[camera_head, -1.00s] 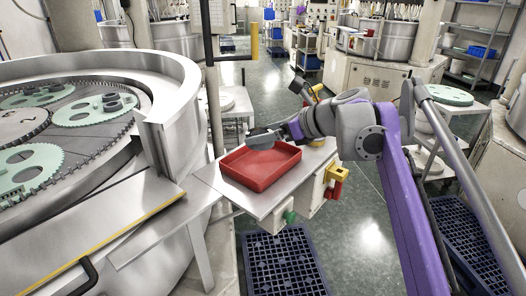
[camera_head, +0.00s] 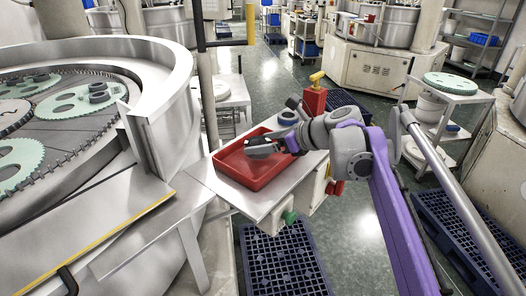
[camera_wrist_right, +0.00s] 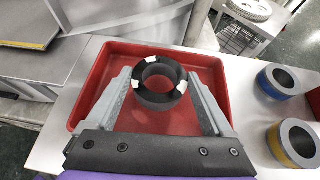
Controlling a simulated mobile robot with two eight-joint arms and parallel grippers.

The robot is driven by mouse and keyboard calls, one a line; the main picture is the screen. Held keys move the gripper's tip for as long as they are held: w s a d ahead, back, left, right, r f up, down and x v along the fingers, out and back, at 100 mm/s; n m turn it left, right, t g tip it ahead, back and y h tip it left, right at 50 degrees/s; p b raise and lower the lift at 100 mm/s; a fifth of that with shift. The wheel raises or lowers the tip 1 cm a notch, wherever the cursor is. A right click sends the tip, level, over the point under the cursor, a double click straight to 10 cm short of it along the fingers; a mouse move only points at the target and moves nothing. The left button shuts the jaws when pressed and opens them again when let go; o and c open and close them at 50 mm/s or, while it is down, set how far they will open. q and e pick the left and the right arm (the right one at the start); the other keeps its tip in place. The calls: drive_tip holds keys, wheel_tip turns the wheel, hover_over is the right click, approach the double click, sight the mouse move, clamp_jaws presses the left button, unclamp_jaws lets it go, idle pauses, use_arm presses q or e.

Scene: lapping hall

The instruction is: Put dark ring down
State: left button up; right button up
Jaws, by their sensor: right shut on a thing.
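The dark ring (camera_wrist_right: 160,84), black with white patches on its rim, is between the fingers of my right gripper (camera_wrist_right: 163,92) in the right wrist view. The gripper is shut on it. The red tray (camera_wrist_right: 90,92) lies below the ring, with bare red floor visible around it. In the head view my right gripper (camera_head: 262,148) reaches in from the right over the red tray (camera_head: 254,184). The ring is hard to make out there. I cannot tell whether it touches the tray floor. My left gripper is not in view.
A blue-grey ring (camera_wrist_right: 281,82) and a yellow-banded ring (camera_wrist_right: 292,142) stand right of the tray in the wrist view. The steel lapping machine (camera_head: 165,105) stands left of the tray. Dark blue floor grating (camera_head: 280,262) lies in front of the table.

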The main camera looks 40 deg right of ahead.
wheel_tip(320, 180, down, 2)
drive_tip(key=shift+f, duration=0.15)
drive_tip(key=o, duration=1.3)
drive_tip(key=shift+s+d+r, duration=0.1)
drive_tip(key=shift+s+r, duration=0.15)
drive_tip(key=p+v, duration=0.1)
drive_tip(key=v, duration=1)
drive_tip(key=shift+s+p, duration=0.2)
drive_tip(key=shift+p, duration=0.1)
